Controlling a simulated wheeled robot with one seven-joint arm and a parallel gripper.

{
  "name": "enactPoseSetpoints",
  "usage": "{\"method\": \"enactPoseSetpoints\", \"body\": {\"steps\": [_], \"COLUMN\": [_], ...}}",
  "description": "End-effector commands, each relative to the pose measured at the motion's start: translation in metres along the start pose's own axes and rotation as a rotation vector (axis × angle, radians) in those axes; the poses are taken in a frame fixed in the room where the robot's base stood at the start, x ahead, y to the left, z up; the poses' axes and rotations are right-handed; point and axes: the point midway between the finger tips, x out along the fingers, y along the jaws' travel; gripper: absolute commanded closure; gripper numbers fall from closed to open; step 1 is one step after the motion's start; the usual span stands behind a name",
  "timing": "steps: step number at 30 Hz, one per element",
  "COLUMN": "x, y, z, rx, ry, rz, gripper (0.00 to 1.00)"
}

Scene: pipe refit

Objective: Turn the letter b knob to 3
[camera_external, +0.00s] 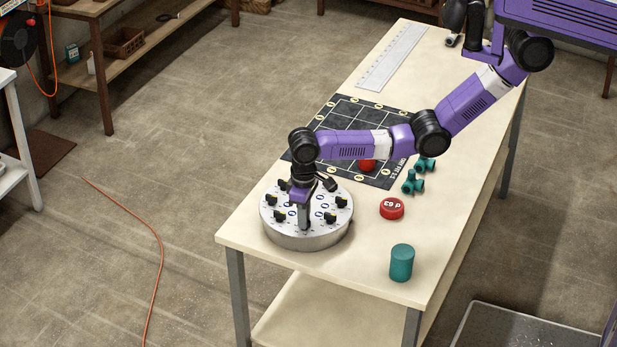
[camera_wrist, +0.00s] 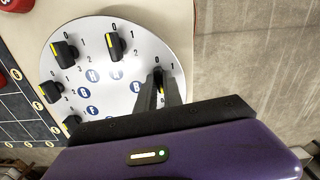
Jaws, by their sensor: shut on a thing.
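A round silver dial plate (camera_external: 330,240) stands on the table, with several black knobs marked in yellow around its top. In the wrist view, the letter B badge (camera_wrist: 135,87) is beside a black knob (camera_wrist: 159,77) that sits between the fingers of my gripper (camera_wrist: 160,90). The gripper points down and is shut on this knob. A 0 and a 1 show just beyond it; the fingers hide much of the knob and its other numbers, so its exact setting cannot be told. In the external view my gripper (camera_external: 304,218) reaches the plate's top near its front.
A dark grid mat (camera_external: 345,112) with a red piece (camera_external: 367,166) lies behind the plate. To the right are green pipe fittings (camera_external: 412,184), a red cap (camera_external: 392,208) and a green cylinder (camera_external: 401,262). Other knobs, such as one (camera_wrist: 116,46), stand close by.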

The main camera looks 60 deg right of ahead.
Motion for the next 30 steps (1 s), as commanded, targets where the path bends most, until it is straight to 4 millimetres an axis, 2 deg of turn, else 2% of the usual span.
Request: {"method": "enactPoseSetpoints", "body": {"steps": [9,24,25,27,28,30], "x": [-0.0017,-0.0018,-0.0018,-0.0017,-0.0016,-0.0012], "y": [0.0000,-0.0002,-0.0002,-0.0002,-0.0002,-0.0001], "z": [-0.0006,-0.0006,-0.0006,-0.0006,-0.0005,-0.0004], "rx": [0.104,0.120,0.120,0.120,0.120,0.120], "ry": [0.001,0.001,0.001,0.001,0.001,0.001], "rz": [0.000,0.000,0.000,0.000,0.000,0.000], "gripper": [1.00,1.00,0.85,0.72,0.67,0.67]}}
